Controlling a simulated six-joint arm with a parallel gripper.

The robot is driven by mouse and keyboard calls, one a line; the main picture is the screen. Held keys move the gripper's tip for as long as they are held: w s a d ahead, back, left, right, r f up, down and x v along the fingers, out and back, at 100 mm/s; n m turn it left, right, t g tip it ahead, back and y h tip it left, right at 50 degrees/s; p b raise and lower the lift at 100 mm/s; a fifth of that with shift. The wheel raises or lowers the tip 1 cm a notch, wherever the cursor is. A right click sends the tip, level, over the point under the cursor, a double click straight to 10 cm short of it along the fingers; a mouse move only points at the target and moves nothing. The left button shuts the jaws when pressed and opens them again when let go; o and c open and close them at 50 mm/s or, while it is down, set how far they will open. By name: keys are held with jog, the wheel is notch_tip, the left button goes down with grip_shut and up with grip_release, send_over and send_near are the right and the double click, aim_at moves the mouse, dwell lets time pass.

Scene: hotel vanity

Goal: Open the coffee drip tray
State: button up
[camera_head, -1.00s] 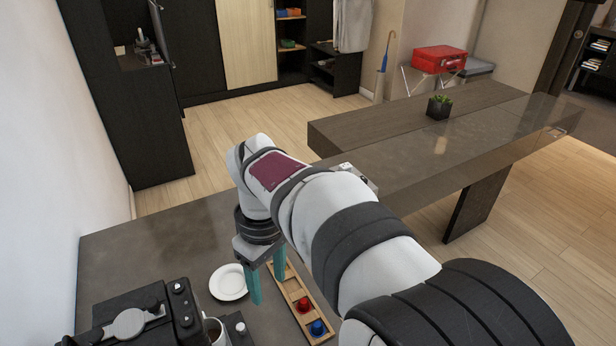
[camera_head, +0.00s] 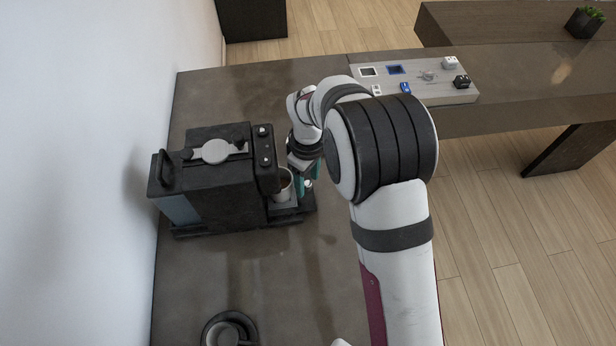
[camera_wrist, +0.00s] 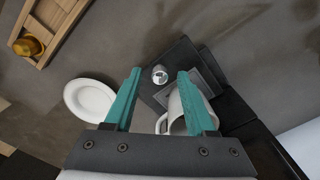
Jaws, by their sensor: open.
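The black coffee machine (camera_head: 215,185) stands on the dark counter at the left in the head view. Its drip tray (camera_head: 290,209) juts out low at its front, with a white mug (camera_head: 283,187) above it. In the wrist view the dark tray (camera_wrist: 178,58) has a round silvery knob (camera_wrist: 160,75) at its outer end. The white mug (camera_wrist: 185,112) shows beside the right finger. My gripper (camera_wrist: 160,72) is open, and the knob appears between its teal fingertips; I cannot tell whether either finger touches it. In the head view my gripper (camera_head: 306,181) is beside the mug, partly hidden by my arm.
A white plate (camera_wrist: 90,101) lies left of my gripper in the wrist view, near a wooden tray (camera_wrist: 44,55) with a yellow piece. A dark cup and saucer (camera_head: 229,330) stand at the front. A grey panel (camera_head: 440,92) with small blocks lies at the back right.

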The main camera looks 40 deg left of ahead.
jog(key=shift+f, duration=0.1)
grip_shut()
dwell(1.4)
